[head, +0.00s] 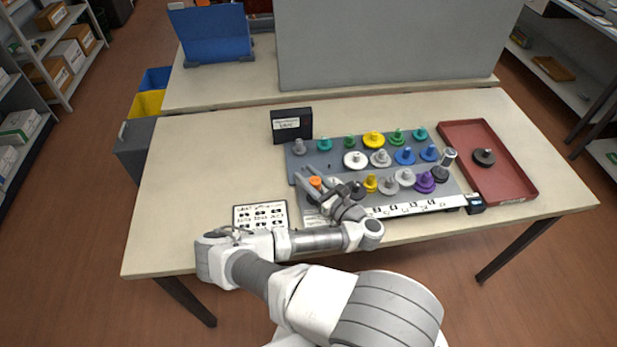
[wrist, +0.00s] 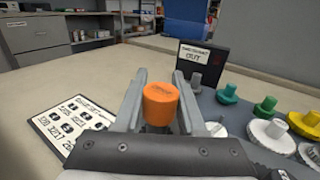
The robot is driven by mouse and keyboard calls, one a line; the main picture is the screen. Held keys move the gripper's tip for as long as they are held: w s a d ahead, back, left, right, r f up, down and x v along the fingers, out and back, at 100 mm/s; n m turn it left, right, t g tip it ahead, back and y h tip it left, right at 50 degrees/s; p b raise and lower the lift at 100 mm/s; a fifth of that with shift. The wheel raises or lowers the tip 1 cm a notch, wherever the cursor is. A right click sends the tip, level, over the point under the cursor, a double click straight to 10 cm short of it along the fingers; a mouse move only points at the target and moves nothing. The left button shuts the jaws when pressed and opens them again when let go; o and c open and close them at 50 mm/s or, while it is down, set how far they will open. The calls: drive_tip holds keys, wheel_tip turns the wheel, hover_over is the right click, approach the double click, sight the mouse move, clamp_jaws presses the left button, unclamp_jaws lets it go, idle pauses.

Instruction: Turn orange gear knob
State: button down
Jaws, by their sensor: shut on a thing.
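The orange gear knob (wrist: 160,104) is a short orange cylinder with faint lettering on its top. In the wrist view it stands between the two fingers of my gripper (wrist: 160,100), which are shut on it. In the head view the knob (head: 316,183) is at the left end of the front row on the grey board (head: 332,162). My gripper (head: 318,184) reaches it from the front right. The lower part of the knob is hidden by my gripper.
Several coloured gear knobs stand on the board, among them a yellow one (head: 373,139) and a purple one (head: 425,182). A black labelled box (head: 291,124) stands behind. A red tray (head: 510,183) holding a dark knob (head: 484,157) lies right. A printed card (head: 260,216) lies left; the table's left side is clear.

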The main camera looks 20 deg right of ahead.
drive_tip(key=shift+r, duration=0.1)
drive_tip(key=c, duration=0.5)
unclamp_jaws()
